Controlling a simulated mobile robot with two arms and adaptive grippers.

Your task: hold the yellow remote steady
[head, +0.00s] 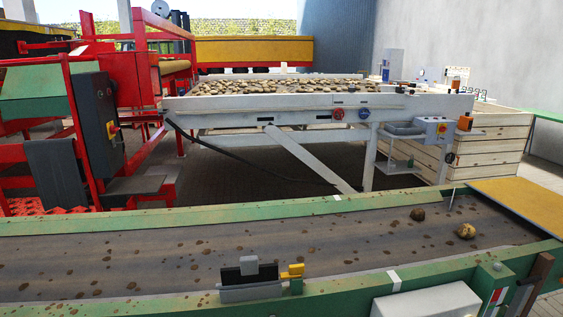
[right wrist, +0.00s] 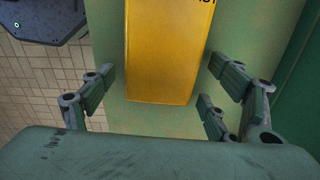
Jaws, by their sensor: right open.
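In the right wrist view a flat yellow block (right wrist: 168,55), which I take for the yellow remote, lies against a green surface (right wrist: 150,117). Part of some dark lettering shows at its top right; its upper end is cut off by the picture edge. My right gripper (right wrist: 161,68) is open, with fingers to the left and right of the yellow block. Gaps show between the fingers and its sides. In the head view neither gripper shows. A small yellow piece (head: 292,271) sits beside a grey and black holder on the near conveyor edge; I cannot tell if it is the same thing.
A green-edged conveyor belt (head: 130,255) with scattered soil runs across the front. Two potatoes lie on it, one dark (head: 418,215) and one lighter (head: 466,230). A white sorting table (head: 255,105) stands behind. A tiled floor (right wrist: 45,85) shows left of the green surface.

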